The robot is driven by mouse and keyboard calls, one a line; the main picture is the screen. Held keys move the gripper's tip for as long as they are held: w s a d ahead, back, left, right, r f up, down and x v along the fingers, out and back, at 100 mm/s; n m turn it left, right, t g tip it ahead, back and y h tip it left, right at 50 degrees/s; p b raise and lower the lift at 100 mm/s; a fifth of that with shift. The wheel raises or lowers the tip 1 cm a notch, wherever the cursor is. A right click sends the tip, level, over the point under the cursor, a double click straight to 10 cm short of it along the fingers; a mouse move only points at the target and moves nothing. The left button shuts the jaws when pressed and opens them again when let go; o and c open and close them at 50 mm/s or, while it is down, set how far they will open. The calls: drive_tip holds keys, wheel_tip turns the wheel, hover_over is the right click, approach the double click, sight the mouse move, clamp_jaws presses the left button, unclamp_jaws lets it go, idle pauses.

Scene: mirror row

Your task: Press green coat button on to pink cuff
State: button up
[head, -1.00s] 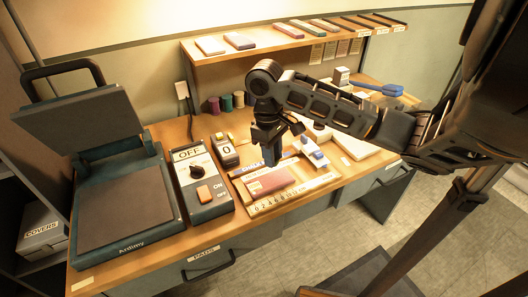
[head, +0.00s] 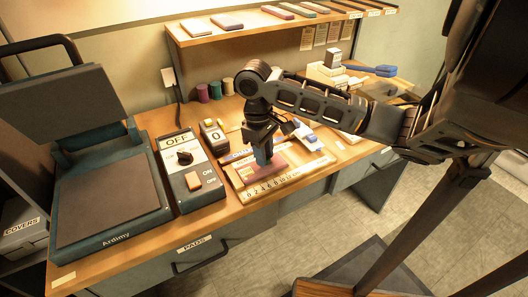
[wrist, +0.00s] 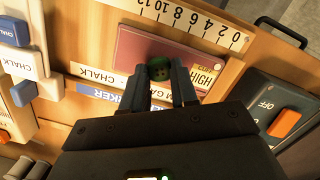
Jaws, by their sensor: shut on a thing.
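The green coat button (wrist: 159,68) is a small dark green disc with holes, held between the fingertips of my gripper (wrist: 160,80) in the wrist view. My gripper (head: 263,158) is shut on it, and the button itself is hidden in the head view. The pink cuff (wrist: 148,48) appears as a flat dull-pink rectangle under the fingertips, and it shows in the head view (head: 283,173) beside and partly behind my gripper. The button overlaps the cuff's edge in the wrist view. I cannot tell whether they touch.
A numbered ruler strip (head: 285,181) runs along the cuff's front side. A control box with an OFF switch (head: 190,172) and a flat press (head: 110,195) stand to the left. Blue-and-white chalk blocks (head: 307,137) lie to the right. A shelf (head: 235,33) is behind.

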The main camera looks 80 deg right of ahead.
drive_tip(key=shift+f+b, duration=0.3)
drive_tip(key=shift+f, duration=0.15)
idle(0.9)
idle(0.4)
drive_tip(key=o, duration=1)
drive_tip(key=shift+r, duration=0.1)
drive_tip(key=r, duration=0.5)
drive_tip(key=w+r, duration=0.1)
drive_tip(key=r, duration=0.1)
drive_tip(key=shift+d+r, duration=0.15)
drive_tip(key=shift+r, duration=0.15)
